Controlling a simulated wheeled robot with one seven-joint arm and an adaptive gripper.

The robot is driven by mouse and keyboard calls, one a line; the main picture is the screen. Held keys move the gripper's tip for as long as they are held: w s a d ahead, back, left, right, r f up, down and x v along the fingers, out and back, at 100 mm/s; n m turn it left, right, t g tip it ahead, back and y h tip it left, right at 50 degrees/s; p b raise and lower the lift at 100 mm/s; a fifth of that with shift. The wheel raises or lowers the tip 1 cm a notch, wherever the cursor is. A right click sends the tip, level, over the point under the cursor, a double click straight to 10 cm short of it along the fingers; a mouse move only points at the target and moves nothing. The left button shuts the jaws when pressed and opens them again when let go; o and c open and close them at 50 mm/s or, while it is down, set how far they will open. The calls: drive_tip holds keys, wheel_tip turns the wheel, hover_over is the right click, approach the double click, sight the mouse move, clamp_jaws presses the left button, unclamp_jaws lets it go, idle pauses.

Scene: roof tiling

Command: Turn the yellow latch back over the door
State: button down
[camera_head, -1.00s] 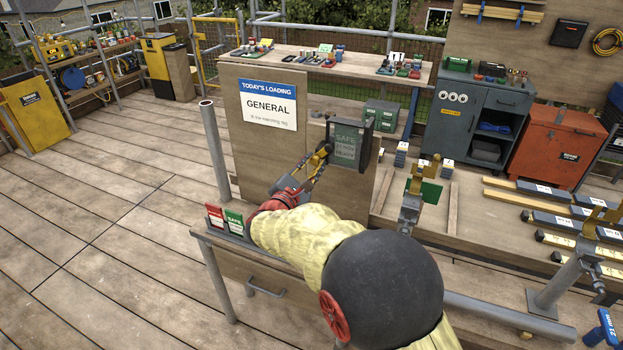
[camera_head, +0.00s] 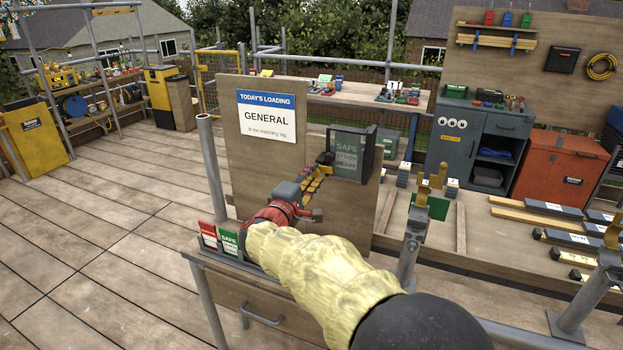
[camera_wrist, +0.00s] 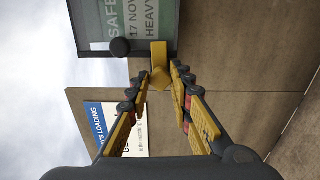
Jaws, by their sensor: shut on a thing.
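The door is a see-through panel in a dark frame (camera_head: 350,142), with a tag reading SAFE, 17 NOV, HEAVY behind it. It also shows at the top of the wrist view (camera_wrist: 157,20). The yellow latch (camera_wrist: 159,54) is a small block at the door frame's edge in the wrist view, its end overlapping the frame. My gripper (camera_wrist: 159,76) has its yellow-and-black fingertips around the latch's near end, shut on it. In the head view my gripper (camera_head: 318,172) reaches the frame's lower left corner, and its fingers hide most of the latch.
A dark round knob (camera_wrist: 120,47) sits beside the latch. The sign board (camera_head: 266,118) stands left of the door. Red and green tags (camera_head: 219,240) stand in a holder below my arm. A grey post (camera_head: 212,165) rises at left. The deck on the left is clear.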

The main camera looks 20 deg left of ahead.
drive_tip(key=shift+f+m, duration=0.15)
drive_tip(key=shift+m, duration=0.25)
drive_tip(key=c, duration=1.6)
unclamp_jaws()
drive_tip(key=s, duration=0.8)
drive_tip(key=s+a, duration=0.1)
drive_tip(key=s, duration=0.3)
